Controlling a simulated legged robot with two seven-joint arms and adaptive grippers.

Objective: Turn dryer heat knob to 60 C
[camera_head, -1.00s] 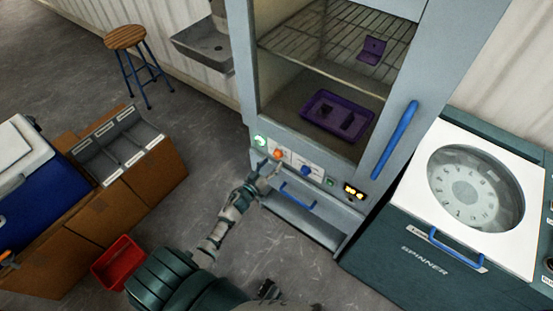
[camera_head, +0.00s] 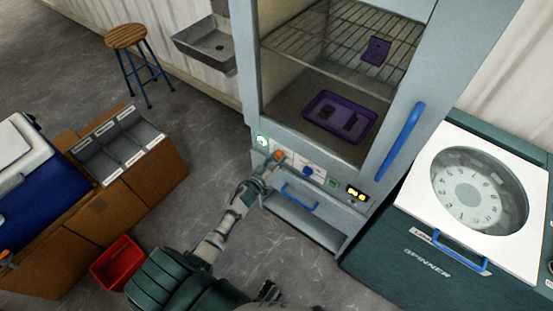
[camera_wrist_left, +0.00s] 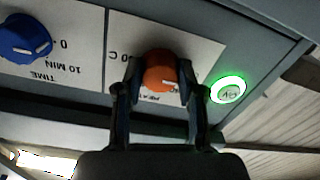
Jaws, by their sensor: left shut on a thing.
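The orange heat knob (camera_wrist_left: 160,68) is on the dryer's white front label. My left gripper (camera_wrist_left: 160,82) is shut on it, one finger on each side. In the head view the orange knob (camera_head: 280,155) shows just above my left gripper (camera_head: 274,162), on the panel below the dryer's glass door. The heat label is upside down in the wrist view and partly covered by the fingers, so the knob's setting cannot be read. A small dark part, perhaps my right gripper (camera_head: 268,290), shows at the bottom edge, too little to tell its state.
A blue time knob (camera_wrist_left: 25,38) and a green-lit round button (camera_wrist_left: 228,91) flank the heat knob. The dryer has a blue door handle (camera_head: 400,140) and a drawer handle (camera_head: 299,197) below the panel. The spinner (camera_head: 430,250) stands right. A red bin (camera_head: 118,262) is on the floor.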

